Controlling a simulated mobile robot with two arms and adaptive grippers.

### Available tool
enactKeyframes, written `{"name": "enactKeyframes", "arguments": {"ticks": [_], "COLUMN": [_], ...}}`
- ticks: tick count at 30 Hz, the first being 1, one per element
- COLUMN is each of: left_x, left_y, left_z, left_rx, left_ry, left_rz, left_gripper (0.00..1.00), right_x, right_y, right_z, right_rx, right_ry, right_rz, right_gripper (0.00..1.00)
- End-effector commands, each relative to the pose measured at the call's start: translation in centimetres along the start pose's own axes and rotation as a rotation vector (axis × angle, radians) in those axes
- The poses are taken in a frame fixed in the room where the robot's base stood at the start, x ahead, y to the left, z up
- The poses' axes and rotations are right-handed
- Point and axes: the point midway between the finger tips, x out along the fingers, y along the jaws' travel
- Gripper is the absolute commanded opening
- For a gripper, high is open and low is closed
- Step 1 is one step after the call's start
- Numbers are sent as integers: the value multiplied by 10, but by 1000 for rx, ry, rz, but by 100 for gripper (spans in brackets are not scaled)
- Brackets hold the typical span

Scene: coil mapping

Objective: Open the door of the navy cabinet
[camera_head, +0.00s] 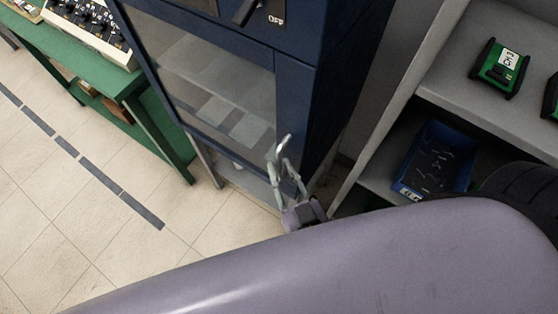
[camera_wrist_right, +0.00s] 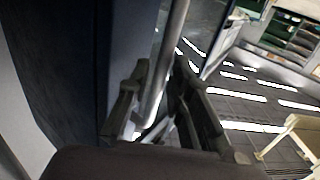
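The navy cabinet (camera_head: 345,60) stands upright at the top middle of the head view. Its glass-fronted door (camera_head: 215,85) looks closed, with no gap that I can see along its edge. My right gripper (camera_head: 280,153) is at the lower right corner of the door. In the right wrist view, a pale metal bar, apparently the door handle (camera_wrist_right: 170,50), runs between the two fingers of the right gripper (camera_wrist_right: 160,75). The fingers are close around it, but whether both press on it is unclear. My left gripper is not in view.
A green bench (camera_head: 125,85) with a device (camera_head: 95,30) stands on the left. Grey shelves (camera_head: 450,85) on the right hold a green device (camera_head: 498,68) and a blue bin (camera_head: 435,160). Tiled floor (camera_head: 110,215) is clear at lower left. My grey arm covers the foreground.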

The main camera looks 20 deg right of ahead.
Motion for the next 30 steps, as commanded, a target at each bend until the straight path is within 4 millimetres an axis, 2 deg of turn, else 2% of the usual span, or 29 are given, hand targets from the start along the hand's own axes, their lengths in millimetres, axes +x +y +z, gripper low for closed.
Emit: {"name": "enactKeyframes", "arguments": {"ticks": [3, 6, 14, 23, 30], "left_x": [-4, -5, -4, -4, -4], "left_y": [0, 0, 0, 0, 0], "left_z": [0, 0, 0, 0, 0], "left_rx": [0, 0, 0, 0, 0], "left_ry": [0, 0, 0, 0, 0], "left_rz": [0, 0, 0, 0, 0], "left_gripper": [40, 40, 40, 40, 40], "right_x": [12, 17, 18, 18, 17], "right_y": [0, 0, 0, 0, 0], "right_z": [-1, 0, 1, 1, 0], "right_rx": [0, 1, 1, 1, 0], "right_ry": [1, -1, -1, -1, -1], "right_rz": [1, 0, 0, 0, 0], "right_gripper": [19, 19, 19, 1, 0]}}
